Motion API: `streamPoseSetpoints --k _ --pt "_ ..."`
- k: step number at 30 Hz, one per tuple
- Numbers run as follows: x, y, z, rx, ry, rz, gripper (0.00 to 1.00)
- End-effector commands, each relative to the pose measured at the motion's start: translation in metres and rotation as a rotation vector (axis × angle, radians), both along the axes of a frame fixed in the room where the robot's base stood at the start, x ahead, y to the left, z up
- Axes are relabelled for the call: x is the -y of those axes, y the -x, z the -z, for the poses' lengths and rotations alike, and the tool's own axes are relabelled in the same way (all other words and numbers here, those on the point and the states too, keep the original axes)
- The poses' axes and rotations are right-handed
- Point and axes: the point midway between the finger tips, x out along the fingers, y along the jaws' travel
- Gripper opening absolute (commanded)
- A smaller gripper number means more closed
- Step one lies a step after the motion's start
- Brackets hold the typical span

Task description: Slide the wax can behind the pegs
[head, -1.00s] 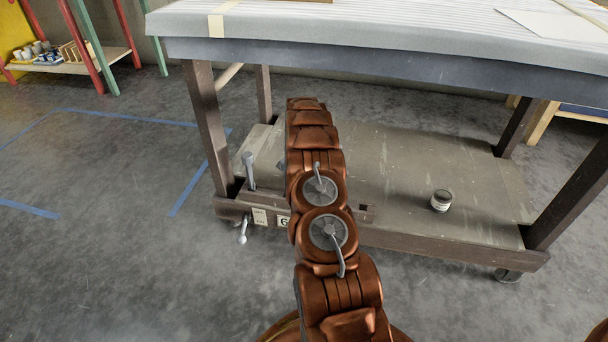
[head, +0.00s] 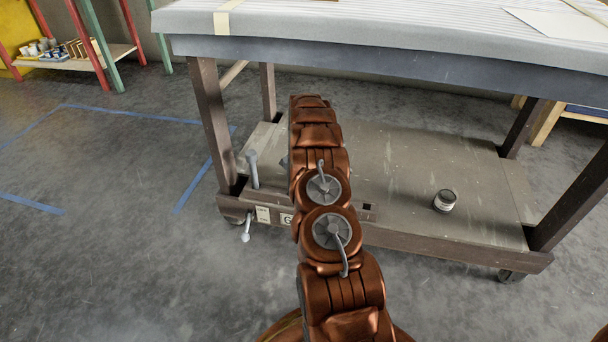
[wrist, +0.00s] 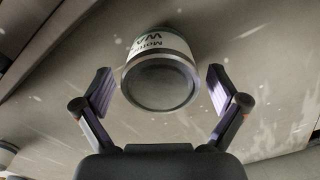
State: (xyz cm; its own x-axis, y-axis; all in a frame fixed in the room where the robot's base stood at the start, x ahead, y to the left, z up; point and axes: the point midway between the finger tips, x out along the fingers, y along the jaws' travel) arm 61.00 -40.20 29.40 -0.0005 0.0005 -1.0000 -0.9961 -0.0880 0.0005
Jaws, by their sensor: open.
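The can (wrist: 163,72) in the wrist view has a white label, partly readable as "Mot" and "WA", and a dark round end facing the camera. My gripper (wrist: 160,88) is open, with one finger on each side of this can and a visible gap to each. In the head view my arm covers the gripper, and this can is not seen there beside it. A grey upright post (head: 252,169) with a round head stands at the front left of the cart's lower shelf; I cannot tell whether it is one of the pegs.
The lower shelf (head: 400,165) of the cart is mostly bare. A small dark-topped can (head: 445,201) stands on its right part. The padded top (head: 370,55) overhangs the shelf, and dark legs (head: 213,125) stand at the corners. A grey lever (head: 246,233) hangs at the front left.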

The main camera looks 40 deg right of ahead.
Motion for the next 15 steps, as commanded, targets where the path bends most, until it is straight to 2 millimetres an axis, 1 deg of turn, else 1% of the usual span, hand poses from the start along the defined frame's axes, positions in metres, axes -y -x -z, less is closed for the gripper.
streamPoseSetpoints --k 5,12,15 --pt "0.0 -0.002 -0.021 0.004 0.002 -0.001 0.97" --pt "-0.001 -0.002 -0.057 0.002 0.002 -0.002 0.97" --pt "-0.001 -0.002 -0.066 0.001 0.001 -0.002 0.97"
